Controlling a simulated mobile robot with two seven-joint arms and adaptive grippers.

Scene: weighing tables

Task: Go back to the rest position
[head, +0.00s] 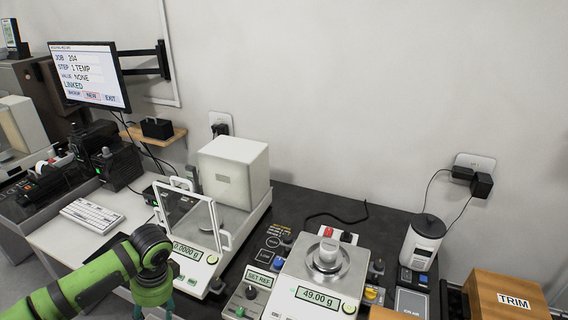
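My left arm comes in from the lower left, green with a dark joint. My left gripper (153,310) is at the bottom edge, left of and below the balance with the glass draft shield; only small teal parts of it show, cut off by the frame, so its opening cannot be judged. It appears to hold nothing that I can see. My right gripper is not in view. The analytical balance (193,252) reads 0.0000 g. The second balance (318,296) reads 49.00 g and has a metal-white weight or cup (327,253) on its pan.
A monitor (90,76) hangs on the wall at left, above a white keyboard (92,215). A white canister (422,242) stands at right, by a wooden box marked TRIM (513,298). Knobs and buttons line the dark table between the balances.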

